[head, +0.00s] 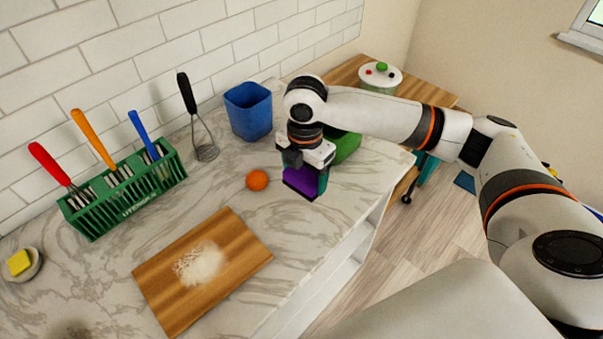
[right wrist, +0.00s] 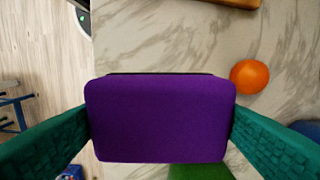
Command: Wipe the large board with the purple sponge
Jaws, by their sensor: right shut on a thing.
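The purple sponge (head: 300,184) is between the green fingers of my right gripper (head: 307,178), above the marble counter near its right edge. In the right wrist view the sponge (right wrist: 160,118) fills the middle, with a green finger pressed on each side of it, so the right gripper (right wrist: 160,125) is shut on it. The large board (head: 202,270) is a wooden cutting board lying on the counter at the lower left of the sponge. A patch of white powder (head: 200,264) lies on its middle. My left gripper is not in view.
An orange (head: 257,180) lies on the counter just left of the sponge. A blue container (head: 248,110) and a green thing (head: 345,146) stand behind. A green utensil rack (head: 122,190) and a whisk (head: 203,140) are near the tiled wall. A yellow thing in a dish (head: 20,263) is far left.

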